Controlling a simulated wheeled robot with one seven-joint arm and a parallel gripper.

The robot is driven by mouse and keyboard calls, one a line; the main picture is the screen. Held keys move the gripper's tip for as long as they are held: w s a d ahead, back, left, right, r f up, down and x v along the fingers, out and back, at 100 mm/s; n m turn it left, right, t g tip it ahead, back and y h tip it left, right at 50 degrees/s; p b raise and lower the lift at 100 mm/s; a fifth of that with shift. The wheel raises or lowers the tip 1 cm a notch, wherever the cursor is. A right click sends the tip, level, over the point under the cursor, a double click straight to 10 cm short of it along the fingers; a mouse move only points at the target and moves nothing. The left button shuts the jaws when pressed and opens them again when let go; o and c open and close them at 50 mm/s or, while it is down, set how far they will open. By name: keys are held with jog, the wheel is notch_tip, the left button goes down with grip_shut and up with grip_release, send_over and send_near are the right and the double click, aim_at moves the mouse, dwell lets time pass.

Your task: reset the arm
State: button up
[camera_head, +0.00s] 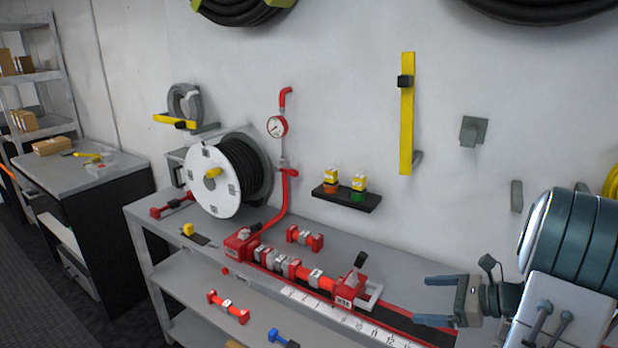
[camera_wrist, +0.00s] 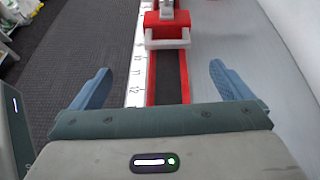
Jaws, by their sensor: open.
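My gripper (camera_head: 432,300) is at the lower right in the head view, above the right end of the bench, with its fingers spread and nothing between them. In the wrist view my gripper (camera_wrist: 160,88) shows two blue fingers wide apart. Beyond them lies a red-edged rail with a dark middle (camera_wrist: 168,78) and a numbered white scale along its left side. A red block with a pale U-shaped handle (camera_wrist: 167,38) sits on the rail, apart from the fingers. In the head view this red end block (camera_head: 345,287) stands left of my gripper.
The grey bench (camera_head: 145,215) carries a hose reel (camera_head: 222,180), a red base block (camera_head: 240,243) and red couplings (camera_head: 304,238). A small black shelf (camera_head: 347,197) holds two yellow-topped items. A yellow bar (camera_head: 407,115) is on the wall. A lower shelf holds a red coupling (camera_head: 228,307).

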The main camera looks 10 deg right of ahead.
jog(key=s+a+r+n+g+h, duration=0.1)
jog(key=s+a+n+g, duration=0.2)
jog(key=a+n, duration=0.25)
jog(key=s+a+r+n+g+h, duration=0.1)
jog(key=s+a+r+n+g, duration=0.2)
jog(key=a, duration=0.4)
jog(key=s+a+r+n+t+h, duration=0.1)
jog(key=s+a+n+h, duration=0.4)
jog(key=n, duration=1.1)
jog(key=s+h, duration=0.3)
jog(key=s, duration=0.2)
jog(key=shift+s+a+r+h, duration=0.15)
jog(key=shift+s+a+h, duration=0.05)
jog(key=shift+h, duration=0.1)
